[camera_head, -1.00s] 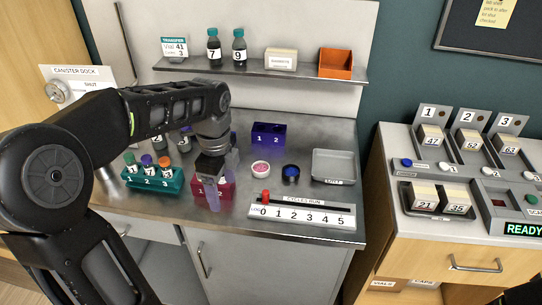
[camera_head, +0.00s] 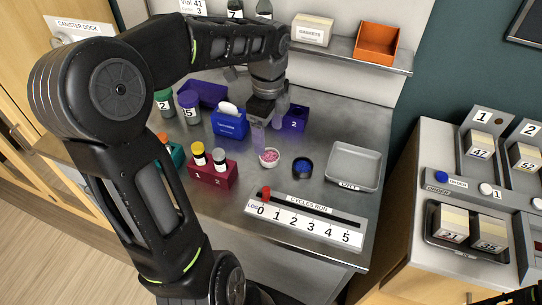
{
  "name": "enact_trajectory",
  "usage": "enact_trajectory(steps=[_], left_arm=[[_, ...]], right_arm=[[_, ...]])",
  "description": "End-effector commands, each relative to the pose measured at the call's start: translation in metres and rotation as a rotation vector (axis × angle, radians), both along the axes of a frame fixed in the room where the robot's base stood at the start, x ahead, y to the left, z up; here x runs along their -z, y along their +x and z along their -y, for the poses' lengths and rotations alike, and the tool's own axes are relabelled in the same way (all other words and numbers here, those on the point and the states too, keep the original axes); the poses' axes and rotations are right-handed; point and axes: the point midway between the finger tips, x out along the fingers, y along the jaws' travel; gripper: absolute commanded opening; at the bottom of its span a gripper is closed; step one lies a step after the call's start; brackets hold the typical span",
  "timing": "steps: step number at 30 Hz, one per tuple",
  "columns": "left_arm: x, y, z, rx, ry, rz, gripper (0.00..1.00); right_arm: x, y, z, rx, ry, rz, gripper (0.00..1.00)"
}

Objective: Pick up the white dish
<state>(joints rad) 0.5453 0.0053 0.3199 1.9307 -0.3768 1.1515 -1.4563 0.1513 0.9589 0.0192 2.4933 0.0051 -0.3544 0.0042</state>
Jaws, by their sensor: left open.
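The white dish (camera_head: 269,158) is a small round bowl with pink contents, upright on the grey metal worktop. My left gripper (camera_head: 268,139) points down just behind and above the dish. Its two pale purple fingers are apart with nothing between them. The fingers appear short of the dish rim, though the exact gap is hard to judge.
A dark dish with blue contents (camera_head: 302,168) stands close right of the white dish. A grey tray (camera_head: 353,166) and a numbered slider panel (camera_head: 305,223) lie right and in front.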

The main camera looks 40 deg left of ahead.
Motion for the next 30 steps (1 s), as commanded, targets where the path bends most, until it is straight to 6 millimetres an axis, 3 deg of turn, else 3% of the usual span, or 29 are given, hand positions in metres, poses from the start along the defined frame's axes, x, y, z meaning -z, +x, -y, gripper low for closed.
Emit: enact_trajectory(steps=[6,18,30], left_arm=[[0.022,-0.001,0.000,0.000,-0.002,-0.003,0.74],[0.028,0.000,0.000,0.000,0.000,-0.002,0.74],[0.075,0.000,0.002,-0.001,-0.001,-0.002,0.74]], right_arm=[[-0.002,0.000,0.000,0.000,-0.001,0.000,0.36],[-0.004,0.000,0.000,0.001,-0.001,-0.001,0.36],[-0.012,-0.001,0.001,0.002,-0.003,-0.004,0.36]])
